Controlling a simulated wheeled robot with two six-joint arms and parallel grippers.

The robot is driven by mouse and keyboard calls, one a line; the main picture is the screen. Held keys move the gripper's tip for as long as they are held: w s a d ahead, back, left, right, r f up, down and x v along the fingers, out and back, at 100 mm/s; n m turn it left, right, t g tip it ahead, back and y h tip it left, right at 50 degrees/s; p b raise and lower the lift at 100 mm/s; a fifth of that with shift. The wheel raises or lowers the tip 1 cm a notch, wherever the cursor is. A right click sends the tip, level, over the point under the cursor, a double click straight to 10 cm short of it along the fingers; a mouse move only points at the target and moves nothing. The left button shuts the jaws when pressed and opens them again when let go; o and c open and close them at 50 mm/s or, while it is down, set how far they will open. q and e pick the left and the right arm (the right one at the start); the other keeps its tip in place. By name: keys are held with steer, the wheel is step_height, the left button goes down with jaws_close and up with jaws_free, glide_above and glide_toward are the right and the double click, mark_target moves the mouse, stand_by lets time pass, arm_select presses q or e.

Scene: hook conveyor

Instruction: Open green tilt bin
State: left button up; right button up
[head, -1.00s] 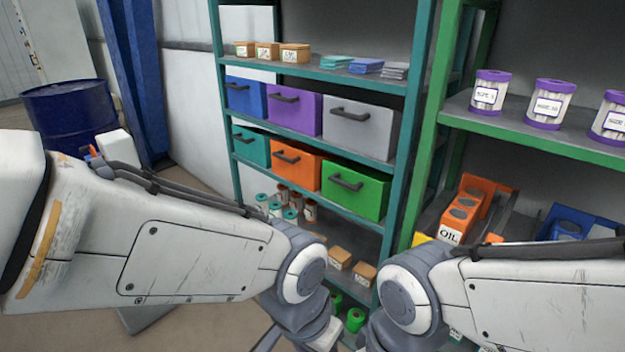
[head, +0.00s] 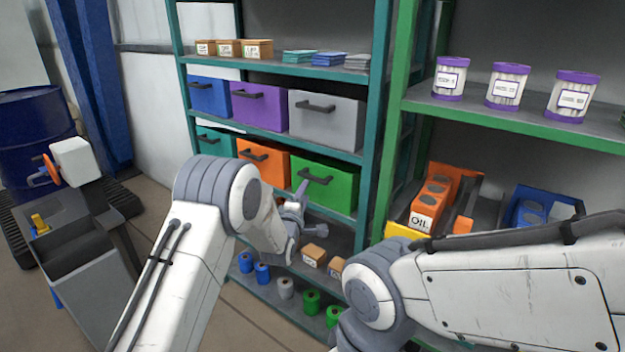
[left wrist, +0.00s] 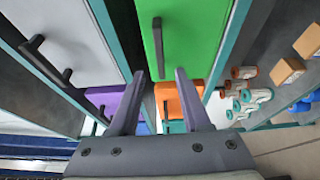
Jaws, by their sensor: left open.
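The green tilt bin (head: 335,190) is at the right end of the lower bin row on the teal shelf. Its front looks closed, with a dark bar handle (head: 316,175) near the top. My left gripper (head: 309,211) is open and empty, just in front of the bin's lower left part. In the left wrist view, the green bin (left wrist: 195,40) fills the upper middle and its handle (left wrist: 158,48) stands ahead of the open fingers (left wrist: 160,78). I see no clear contact with the handle. My right arm shows in the head view, but its gripper is out of sight.
An orange bin (head: 270,160) is left of the green one, and a grey bin (head: 327,120) is above it. Small boxes (head: 314,254) and several spools (head: 310,301) are on the shelves below. A green shelf post (head: 392,130) stands at the right.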

mark_target(312, 179)
arm_select(q)
steer(key=p+x, duration=0.1)
steer(key=x, duration=0.8)
steer(key=shift+w+d+p, duration=0.2)
steer(key=shift+w+p, duration=0.05)
steer(key=shift+p, duration=0.15)
jaws_close()
stand_by(1.0)
